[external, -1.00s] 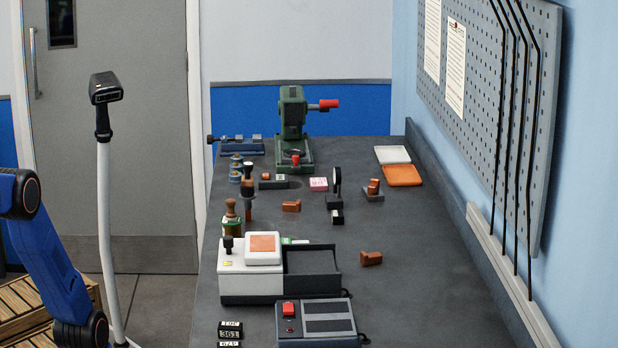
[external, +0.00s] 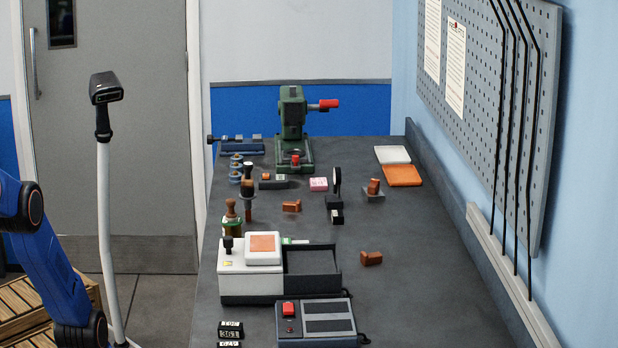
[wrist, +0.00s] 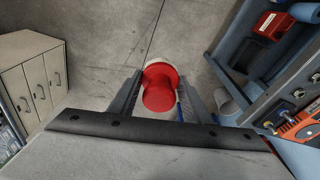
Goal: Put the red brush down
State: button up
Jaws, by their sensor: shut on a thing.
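The red brush (wrist: 160,92) shows in the wrist view as a rounded red shape with a pale rim at its far edge. My gripper (wrist: 160,98) is shut on it, with one grey finger on each side. Beyond it I see grey floor, and I cannot tell its height. In the external view only my blue arm shows at the lower left; the gripper and the red brush are outside that picture.
The dark bench (external: 420,290) holds a green press (external: 291,120), a white box with an orange pad (external: 250,270) and small orange-brown blocks. In the wrist view, a beige drawer cabinet (wrist: 30,75) stands left, and blue shelving with tools (wrist: 290,110) right.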

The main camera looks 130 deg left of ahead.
jog(key=w+a+n, duration=0.3)
jog(key=w+a, duration=0.6)
jog(key=a, duration=0.4)
jog(key=w+a+n, duration=0.3)
jog(key=w+a, duration=0.6)
jog(key=a, duration=0.4)
jog(key=w+a+n+y, duration=0.1)
jog(key=w+a+n, duration=0.15)
jog(key=a, duration=1.15)
jog(key=w+a+n+y, duration=0.15)
jog(key=a+n, duration=0.25)
jog(key=a, duration=1.1)
jog(key=n+g, duration=0.1)
jog(key=n, duration=1.1)
send_over(312, 241)
notch_tip(312, 241, down, 4)
jog(key=f, duration=1.1)
jog(key=shift+d, duration=0.4)
jog(key=shift+f, duration=0.1)
